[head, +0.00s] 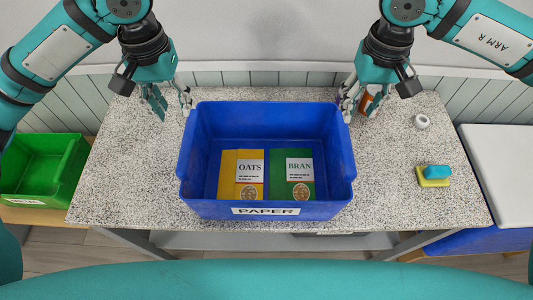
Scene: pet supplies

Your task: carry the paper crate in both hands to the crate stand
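The blue paper crate (267,209) stands on a speckled counter, its "PAPER" label facing me. Inside lie a yellow OATS packet (229,178) and a green BRAN packet (300,180). My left gripper (170,103) is open and empty, just left of the crate's far left corner, with a small gap to the wall. My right gripper (358,102) is at the crate's far right corner, its fingers looking apart, one close to the rim; I cannot tell whether it touches. I cannot tell which surface is the crate stand.
On the speckled counter (130,165), a partly hidden orange-and-white bottle (370,101) stands behind my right gripper. A white roll (421,122) and a blue-and-yellow sponge (435,175) lie at right. A green crate (42,165) is at left, a white-topped surface (502,170) at right.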

